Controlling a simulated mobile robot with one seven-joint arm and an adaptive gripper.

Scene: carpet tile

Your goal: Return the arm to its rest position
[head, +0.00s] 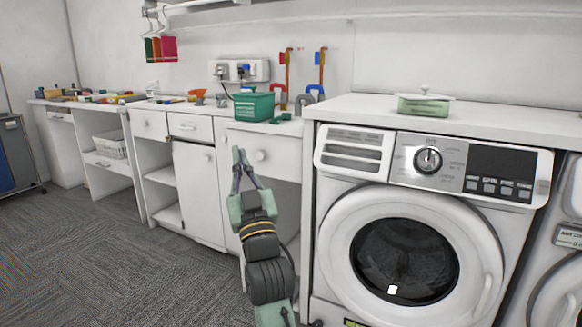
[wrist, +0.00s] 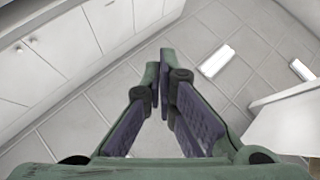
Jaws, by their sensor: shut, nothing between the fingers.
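My gripper (head: 240,158) shows in the head view at the end of my green and black arm, which reaches up from the bottom centre. It is in front of the white cabinets, just left of the washing machine. In the wrist view the fingers of my gripper (wrist: 160,62) come together at their tips, with nothing between them. Below and around the fingertips the wrist view shows floor and cabinet fronts.
A washing machine (head: 420,230) stands right of my arm. A green lidded dish (head: 424,104) sits on the top above it. A green basket (head: 253,105) and tools stand on the cabinet counter. A white basket (head: 110,146) is at left. Carpet floor (head: 100,250) is open at lower left.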

